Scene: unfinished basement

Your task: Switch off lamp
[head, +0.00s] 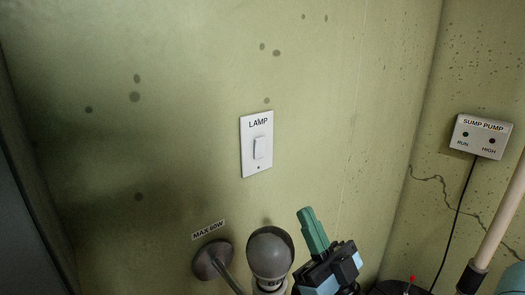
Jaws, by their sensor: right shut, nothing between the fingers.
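A white wall plate (248,165) labelled LAMP carries a rocker switch (260,147) on the greenish wall, in the middle of the head view. I cannot tell for sure which end of the rocker is pressed in. Below it is a wall lamp with a round base (211,261) and a grey bulb (269,252) that looks unlit. My right gripper (312,230) has green fingers, shut and empty, pointing up. It is below and to the right of the plate, apart from it in the picture, just right of the bulb. My left gripper is not in view.
A MAX 60W label (208,230) is above the lamp base. A sump pump box (481,136) with a hanging black cable (458,210) is on the right wall. A pale pole (503,215) leans at the right edge. The wall around the switch is clear.

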